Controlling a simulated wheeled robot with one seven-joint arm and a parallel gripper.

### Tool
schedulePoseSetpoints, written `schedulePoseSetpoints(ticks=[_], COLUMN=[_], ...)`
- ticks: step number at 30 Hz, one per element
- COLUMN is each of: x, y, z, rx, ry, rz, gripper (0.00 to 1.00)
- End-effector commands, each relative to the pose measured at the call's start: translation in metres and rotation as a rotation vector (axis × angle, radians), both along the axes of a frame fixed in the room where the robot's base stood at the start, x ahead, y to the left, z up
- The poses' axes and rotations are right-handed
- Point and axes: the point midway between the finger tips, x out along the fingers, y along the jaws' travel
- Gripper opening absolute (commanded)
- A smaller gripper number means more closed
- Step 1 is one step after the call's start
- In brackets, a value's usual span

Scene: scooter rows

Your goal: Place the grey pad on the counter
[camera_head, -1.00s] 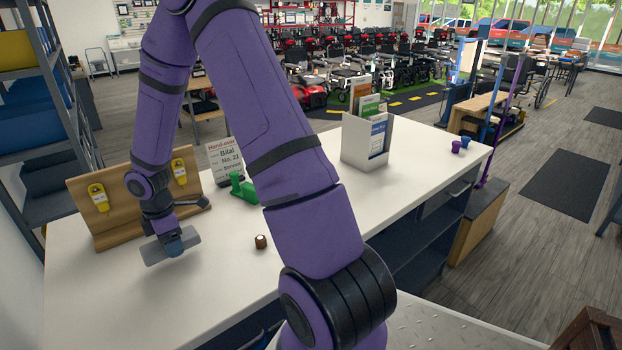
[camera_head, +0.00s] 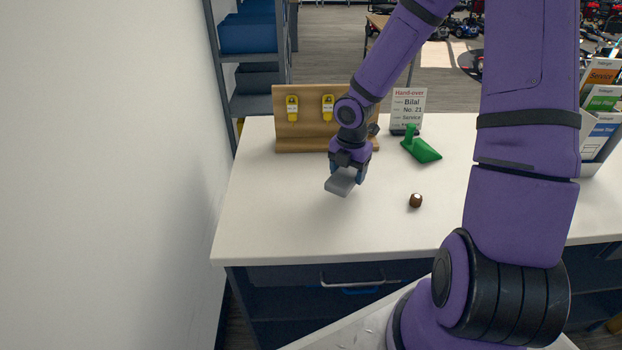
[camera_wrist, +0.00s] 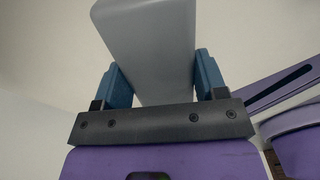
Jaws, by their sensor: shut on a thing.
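The grey pad (camera_head: 341,184) is a small flat block held in my gripper (camera_head: 347,174). The gripper is shut on it, and the pad sticks out toward the front left, over the white counter (camera_head: 290,215). I cannot tell whether the pad touches the counter or hangs just above it. In the wrist view the grey pad (camera_wrist: 150,45) sits between the two blue fingers of my gripper (camera_wrist: 165,85), with a plain pale surface behind it.
A wooden board (camera_head: 308,128) with yellow tags stands behind my gripper. A hand-over sign (camera_head: 407,108), a green object (camera_head: 421,148) and a small brown object (camera_head: 415,200) are to the right. A leaflet holder (camera_head: 598,140) is far right. The counter's front left is clear.

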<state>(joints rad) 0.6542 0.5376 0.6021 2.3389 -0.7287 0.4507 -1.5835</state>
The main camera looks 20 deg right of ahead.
Motion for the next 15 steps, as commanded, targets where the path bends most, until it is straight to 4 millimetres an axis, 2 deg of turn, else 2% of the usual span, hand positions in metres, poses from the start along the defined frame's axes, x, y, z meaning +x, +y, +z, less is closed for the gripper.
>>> schedulePoseSetpoints(ticks=[9, 15], x=[0.032, 0.048], y=[0.067, 0.102], z=[-0.007, -0.011], rx=[0.001, 0.001], ry=[-0.001, -0.001], rz=[0.005, 0.002], gripper=[0.4, 0.4])
